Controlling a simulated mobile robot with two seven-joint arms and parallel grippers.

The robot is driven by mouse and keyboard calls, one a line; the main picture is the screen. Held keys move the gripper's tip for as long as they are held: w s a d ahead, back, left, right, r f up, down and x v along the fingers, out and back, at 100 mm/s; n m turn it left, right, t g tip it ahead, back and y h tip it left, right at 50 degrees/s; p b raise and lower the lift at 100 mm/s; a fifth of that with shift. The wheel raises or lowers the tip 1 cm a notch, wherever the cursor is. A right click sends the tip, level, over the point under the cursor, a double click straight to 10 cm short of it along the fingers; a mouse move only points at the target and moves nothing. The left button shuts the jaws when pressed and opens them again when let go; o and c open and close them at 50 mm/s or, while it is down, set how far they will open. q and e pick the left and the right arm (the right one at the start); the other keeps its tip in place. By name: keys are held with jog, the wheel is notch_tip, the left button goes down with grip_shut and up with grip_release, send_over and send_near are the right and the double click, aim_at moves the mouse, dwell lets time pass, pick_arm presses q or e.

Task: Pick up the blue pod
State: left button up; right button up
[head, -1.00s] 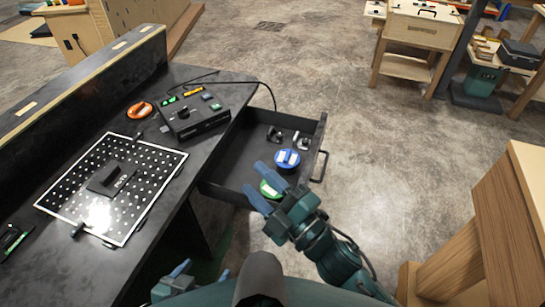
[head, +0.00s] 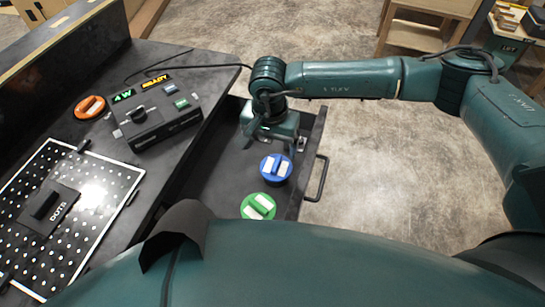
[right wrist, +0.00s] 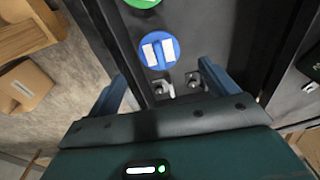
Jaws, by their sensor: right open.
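The blue pod (head: 276,168), a round disc with a pale-sided raised grip bar, lies in the open black drawer (head: 212,165). My right gripper (head: 268,138) is over the drawer, just beyond the pod in the head view, pointing down. In the right wrist view the blue pod (right wrist: 158,51) shows ahead of the two blue fingers (right wrist: 165,84). The fingers are spread apart with no pod between them. My left gripper is not in view.
A green pod (head: 258,206) lies in the drawer near the blue one. Small metal fittings (right wrist: 178,86) are by the fingers. The drawer's walls and handle (head: 318,178) bound the space. The bench holds a console (head: 155,120), an orange pod (head: 90,107) and a perforated board (head: 95,195).

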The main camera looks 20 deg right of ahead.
aim_at(276, 163)
jog(key=f, duration=0.4)
jog(key=w+d+f, duration=0.1)
jog(key=f, duration=0.3)
jog(key=w+d+f, duration=0.1)
jog(key=f, duration=0.3)
jog(key=shift+w+d+f, duration=0.1)
jog(key=shift+w+f, duration=0.15)
jog(key=shift+f, duration=0.1)
jog(key=shift+c, duration=0.3)
jog(key=c, duration=0.5)
jog(key=shift+r, duration=0.1)
